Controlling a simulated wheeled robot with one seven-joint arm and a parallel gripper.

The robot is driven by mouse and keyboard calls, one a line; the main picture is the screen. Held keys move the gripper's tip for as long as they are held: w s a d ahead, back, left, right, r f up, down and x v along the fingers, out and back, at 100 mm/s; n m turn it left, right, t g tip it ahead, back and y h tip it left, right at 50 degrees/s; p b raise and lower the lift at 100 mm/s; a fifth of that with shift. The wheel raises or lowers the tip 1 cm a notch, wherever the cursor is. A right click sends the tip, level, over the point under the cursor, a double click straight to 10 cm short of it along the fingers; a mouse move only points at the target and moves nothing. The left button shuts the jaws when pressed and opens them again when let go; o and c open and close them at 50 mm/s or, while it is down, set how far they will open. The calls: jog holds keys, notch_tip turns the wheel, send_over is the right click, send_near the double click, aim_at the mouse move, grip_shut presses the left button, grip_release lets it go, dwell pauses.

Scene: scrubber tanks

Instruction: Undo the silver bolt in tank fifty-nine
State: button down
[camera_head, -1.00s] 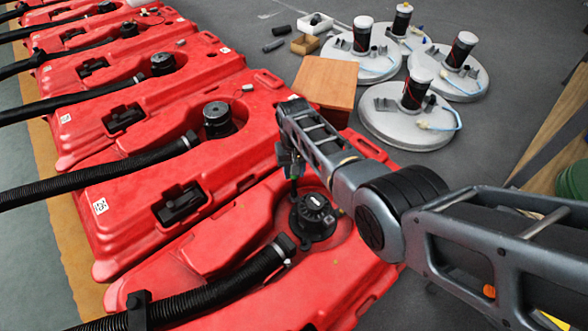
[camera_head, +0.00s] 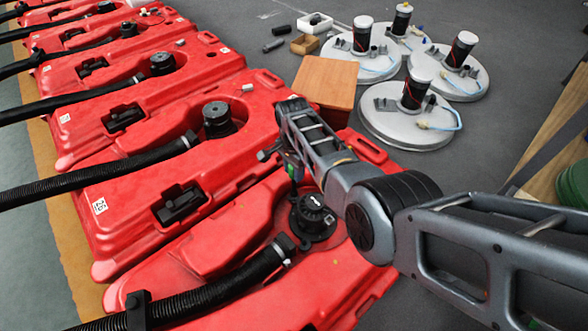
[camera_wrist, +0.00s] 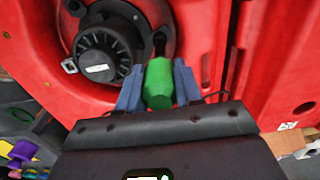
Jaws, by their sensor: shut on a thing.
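My gripper (camera_wrist: 158,86) has its blue fingers shut on a green-handled tool (camera_wrist: 159,84). The tool's dark, narrow end points toward the red tank (camera_wrist: 205,30), beside a round black cap (camera_wrist: 105,45). I cannot tell whether the tip touches anything. In the head view my gripper (camera_head: 291,172) is above the nearest red tank (camera_head: 225,242), just up and left of its black cap (camera_head: 312,217), and a bit of green shows there. I cannot make out a silver bolt; it may be hidden by the tool or too small. The tank label (camera_head: 100,206) is too small to read surely.
More red tanks with black hoses (camera_head: 85,185) run in a row to the back left. A wooden box (camera_head: 325,82) stands behind my arm. Several round grey lids (camera_head: 400,130) with black cylinders lie on the floor at the back. Open floor lies right of the tanks.

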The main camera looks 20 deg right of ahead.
jog(key=m, duration=0.8)
jog(key=shift+m+b, duration=0.3)
jog(key=shift+m, duration=0.1)
jog(key=m, duration=0.8)
jog(key=shift+m+b, duration=0.4)
jog(key=shift+f+b, duration=0.95)
dwell(0.3)
jog(key=n, duration=0.6)
jog(key=shift+r+p, duration=0.1)
jog(key=shift+p, duration=0.3)
jog(key=n, duration=0.4)
